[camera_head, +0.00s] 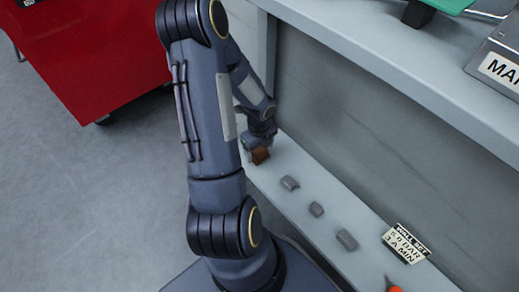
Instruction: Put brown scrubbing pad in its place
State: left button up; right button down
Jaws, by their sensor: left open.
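The brown scrubbing pad (260,156) is a small brown block at the far left end of the low grey shelf. My left gripper (259,146) is right over the pad, at the end of my left arm. The fingers are small and partly hidden, and the jaws are open. I cannot tell whether the fingers touch the pad. My right gripper is not in view.
Several small grey blocks (316,209) lie in a row along the low shelf (334,190). A label card (405,243) stands at the right, near an orange item (394,289). The upper grey ledge (400,75) overhangs the shelf. A red cabinet (95,50) stands at the left.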

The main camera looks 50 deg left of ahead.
pick_arm(q)
notch_tip(320, 180, up, 9)
jog(key=p, duration=0.4)
jog(key=r, duration=0.1)
notch_tip(320, 180, up, 7)
jog(key=n+t, duration=0.1)
jog(key=n, duration=0.3)
send_over(260, 150)
jog(key=d, duration=0.4)
jog(key=s+d+r+n+t, duration=0.2)
jog(key=d+r+n, duration=0.4)
jog(key=r, duration=0.2)
jog(key=s+d+r+n+t+h, duration=0.1)
jog(key=s+d+r+n+h, duration=0.1)
jog(key=d+n, duration=0.3)
jog(key=s+d+r+n+t+h, duration=0.1)
jog(key=s+d+r+n, duration=0.2)
jog(key=s+d+n, duration=0.1)
jog(key=shift+s+d+r+n+t+h, duration=0.3)
jog(key=shift+s+d+n+h, duration=0.1)
jog(key=shift+d, duration=0.35)
